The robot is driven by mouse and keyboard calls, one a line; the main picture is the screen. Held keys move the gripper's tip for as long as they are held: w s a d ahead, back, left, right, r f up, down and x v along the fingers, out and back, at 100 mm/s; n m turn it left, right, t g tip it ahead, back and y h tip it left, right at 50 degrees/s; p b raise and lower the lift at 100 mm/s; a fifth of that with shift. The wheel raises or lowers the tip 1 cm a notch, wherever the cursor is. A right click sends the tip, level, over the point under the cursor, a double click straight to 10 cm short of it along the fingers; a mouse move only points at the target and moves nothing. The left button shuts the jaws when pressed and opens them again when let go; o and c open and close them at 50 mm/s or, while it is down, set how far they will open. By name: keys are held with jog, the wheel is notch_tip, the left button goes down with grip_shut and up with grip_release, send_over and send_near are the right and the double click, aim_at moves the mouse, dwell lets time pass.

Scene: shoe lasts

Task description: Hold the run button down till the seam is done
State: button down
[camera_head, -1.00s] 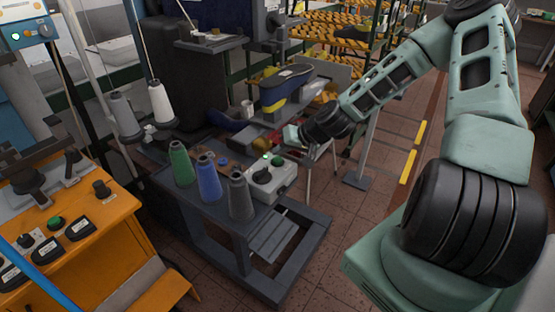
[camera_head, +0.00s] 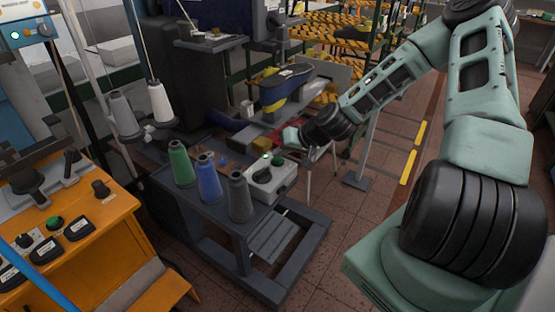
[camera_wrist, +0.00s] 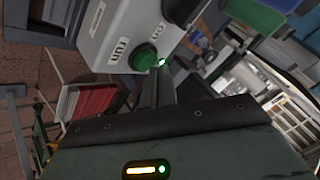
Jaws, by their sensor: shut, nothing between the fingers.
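The grey control box (camera_head: 272,184) stands on the dark machine table, with a black knob on top and a green button (camera_head: 277,160). In the wrist view the box (camera_wrist: 120,22) fills the upper middle. Its green run button (camera_wrist: 144,56) sits next to the "run" label, with a lit green lamp (camera_wrist: 162,62) beside it. My gripper (camera_wrist: 158,77) is shut and empty, its fingertips close to the button's edge. I cannot tell whether they touch it or whether it is pressed. In the head view the fingers are not clear behind the box.
Green, blue and grey thread cones (camera_head: 208,178) stand left of the box. A dark blue and yellow shoe form (camera_head: 285,88) is behind it. An orange machine cabinet (camera_head: 90,232) is at left.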

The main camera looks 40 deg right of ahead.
aim_at(281, 160)
jog(key=shift+f+b, duration=0.4)
jog(key=shift+f, duration=0.1)
dwell(0.5)
jog(key=shift+r, duration=0.15)
dwell(1.9)
jog(key=shift+r+p, duration=0.8)
notch_tip(281, 160, up, 5)
jog(key=p, duration=0.4)
dwell(1.2)
